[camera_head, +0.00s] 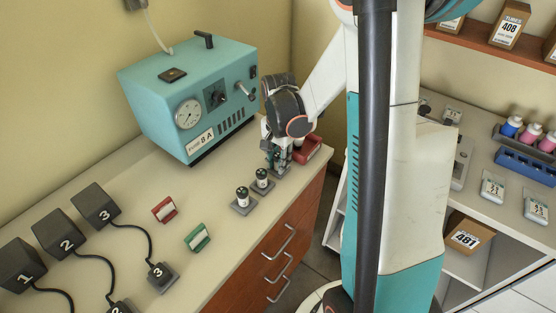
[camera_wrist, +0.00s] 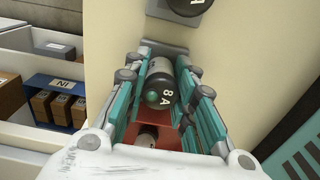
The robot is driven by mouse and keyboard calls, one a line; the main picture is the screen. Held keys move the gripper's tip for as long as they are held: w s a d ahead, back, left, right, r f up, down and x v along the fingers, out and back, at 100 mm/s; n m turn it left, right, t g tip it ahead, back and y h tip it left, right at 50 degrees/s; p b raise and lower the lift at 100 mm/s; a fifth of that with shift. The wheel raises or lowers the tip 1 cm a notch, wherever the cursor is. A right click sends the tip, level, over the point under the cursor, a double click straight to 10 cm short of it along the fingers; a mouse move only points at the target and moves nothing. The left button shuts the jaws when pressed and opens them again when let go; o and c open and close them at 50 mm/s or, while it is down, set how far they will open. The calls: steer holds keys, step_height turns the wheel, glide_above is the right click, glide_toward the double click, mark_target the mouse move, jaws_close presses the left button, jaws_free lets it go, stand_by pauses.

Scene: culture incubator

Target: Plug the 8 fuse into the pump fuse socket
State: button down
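The 8 A fuse (camera_wrist: 162,82) is a dark cylinder with a white "8 A" mark, seen between my finger pads in the wrist view. My gripper (camera_head: 276,160) points down over the last spot of the fuse row in the head view. Its teal-padded fingers (camera_wrist: 163,75) lie on both sides of the fuse, very close to it; whether they press on it is unclear. A grey base plate (camera_wrist: 165,46) shows just past the fingertips. The teal pump (camera_head: 215,95) stands at the back, labelled "FUSE 8 A" (camera_head: 201,141). A dark plate (camera_head: 173,75), possibly its socket, is on top.
Two other fuses stand upright on grey bases, a nearer one (camera_head: 242,197) and a middle one (camera_head: 261,179). A red block (camera_head: 308,149) is beside my gripper. Red (camera_head: 164,209) and green (camera_head: 198,237) clips and numbered black boxes (camera_head: 95,205) occupy the counter's left.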

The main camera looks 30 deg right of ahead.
mark_target(279, 155)
steer(key=shift+r, duration=0.1)
steer(key=shift+r+p, duration=2.05)
steer(key=shift+r, duration=0.9)
steer(key=shift+f, duration=0.1)
